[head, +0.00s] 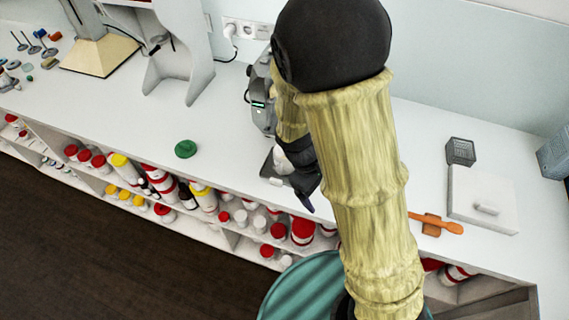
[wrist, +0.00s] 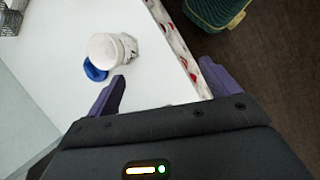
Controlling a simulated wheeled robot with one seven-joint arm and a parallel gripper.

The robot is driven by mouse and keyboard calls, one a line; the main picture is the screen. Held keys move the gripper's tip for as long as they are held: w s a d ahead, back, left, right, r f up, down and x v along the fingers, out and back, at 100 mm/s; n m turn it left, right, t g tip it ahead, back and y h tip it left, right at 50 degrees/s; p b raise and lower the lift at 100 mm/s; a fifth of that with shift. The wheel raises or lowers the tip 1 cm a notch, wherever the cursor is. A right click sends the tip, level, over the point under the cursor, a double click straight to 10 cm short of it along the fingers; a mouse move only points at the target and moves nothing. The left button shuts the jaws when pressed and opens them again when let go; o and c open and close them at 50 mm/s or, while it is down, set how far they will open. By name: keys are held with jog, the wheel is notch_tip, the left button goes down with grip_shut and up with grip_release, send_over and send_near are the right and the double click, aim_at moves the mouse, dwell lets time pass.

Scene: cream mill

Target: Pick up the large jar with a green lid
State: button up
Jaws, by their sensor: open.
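A round green lid (head: 186,149) shows on the white counter left of my arm in the head view. No clear jar body shows around it, so I cannot tell whether it sits on a jar. My gripper (wrist: 162,84) is open and empty, its two purple fingers spread in the wrist view. In the head view my arm hides much of the gripper; a purple fingertip shows near the counter's front edge, to the right of the green lid. In the wrist view a white jar-like container (wrist: 108,48) stands ahead of the fingers, beside a blue piece (wrist: 95,70).
Shelves below the counter hold several bottles with red and yellow caps. An orange tool (head: 440,224), white box (head: 483,200) and dark basket (head: 461,151) lie right. Counter around the green lid is clear.

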jog(key=w+a+f+n+t+h+b, duration=0.1)
jog(key=a+f+n+h, duration=0.1)
jog(key=n, duration=0.1)
jog(key=w+a+f+n+t+h+b, duration=0.1)
jog(key=a+f+n+t+h, duration=0.1)
jog(key=f+n, duration=0.1)
jog(key=w+a+f+n+t+h+b, duration=0.1)
jog(key=a+f+n+h, duration=0.1)
jog(key=a+n, duration=0.1)
jog(key=shift+w+a+f+n+t+h, duration=0.1)
jog(key=shift+w+f+n+t+h, duration=0.1)
jog(key=shift+n+t+h, duration=0.3)
jog(key=w+a+n+t+b, duration=0.1)
jog(key=a+n+t+b, duration=0.1)
jog(key=a+n+t, duration=0.45)
jog(key=n+t, duration=0.3)
jog(key=t, duration=0.1)
send_near(276, 157)
jog(key=v, duration=0.3)
jog(key=shift+s+a+r+m+g+b, duration=0.2)
jog(key=shift+a+m+g+b, duration=0.1)
jog(key=shift+b, duration=0.1)
jog(key=p+x, duration=0.3)
jog(key=x, duration=0.8)
jog(key=shift+w+r, duration=0.1)
jog(key=shift+w+d, duration=0.35)
jog(key=shift+w, duration=0.1)
